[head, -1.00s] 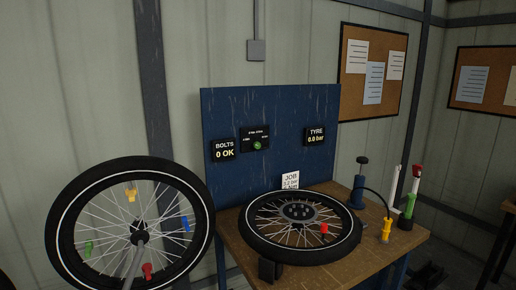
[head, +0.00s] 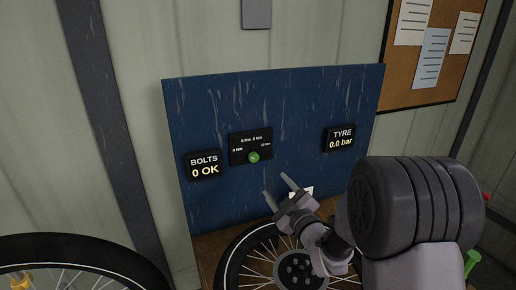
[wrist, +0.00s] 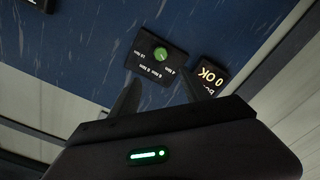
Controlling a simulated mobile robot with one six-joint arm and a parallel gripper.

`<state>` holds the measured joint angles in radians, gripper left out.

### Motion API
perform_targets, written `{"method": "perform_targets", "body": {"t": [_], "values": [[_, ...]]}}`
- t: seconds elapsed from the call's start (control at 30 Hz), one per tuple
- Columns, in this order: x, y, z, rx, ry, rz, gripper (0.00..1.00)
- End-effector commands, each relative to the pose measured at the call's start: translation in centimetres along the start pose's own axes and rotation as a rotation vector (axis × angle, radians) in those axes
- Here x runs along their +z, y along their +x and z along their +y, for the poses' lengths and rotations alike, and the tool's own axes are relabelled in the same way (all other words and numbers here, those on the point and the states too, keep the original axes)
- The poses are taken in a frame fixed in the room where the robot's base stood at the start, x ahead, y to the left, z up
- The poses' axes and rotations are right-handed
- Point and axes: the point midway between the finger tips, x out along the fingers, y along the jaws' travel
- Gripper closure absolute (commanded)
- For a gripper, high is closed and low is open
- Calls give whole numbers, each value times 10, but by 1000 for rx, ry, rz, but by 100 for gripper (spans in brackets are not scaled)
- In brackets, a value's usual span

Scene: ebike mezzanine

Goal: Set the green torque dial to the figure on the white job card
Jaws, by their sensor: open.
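The green torque dial (head: 253,157) sits at the lower part of a black plate (head: 250,146) on the blue board. The plate bears small Nm figures around the dial, with 4 Nm at the left. The dial also shows in the wrist view (wrist: 160,54), where the picture is turned over. My gripper (head: 279,186) is open and empty, below and to the right of the dial and apart from it. The white job card (head: 302,191) is mostly hidden behind my gripper, and its figures cannot be read now.
The blue board (head: 290,100) also carries a BOLTS display (head: 204,165) reading 0 OK and a TYRE display (head: 340,138) reading 0.0 bar. Another wheel (head: 100,246) stands at the left.

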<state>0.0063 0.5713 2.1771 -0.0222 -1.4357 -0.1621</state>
Motion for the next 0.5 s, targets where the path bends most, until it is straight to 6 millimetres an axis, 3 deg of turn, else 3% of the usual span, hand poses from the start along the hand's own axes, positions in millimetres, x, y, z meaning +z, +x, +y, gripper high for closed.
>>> {"method": "perform_targets", "body": {"t": [0.5], "values": [[0, 125, 0, 1, 1, 0, 45]]}}
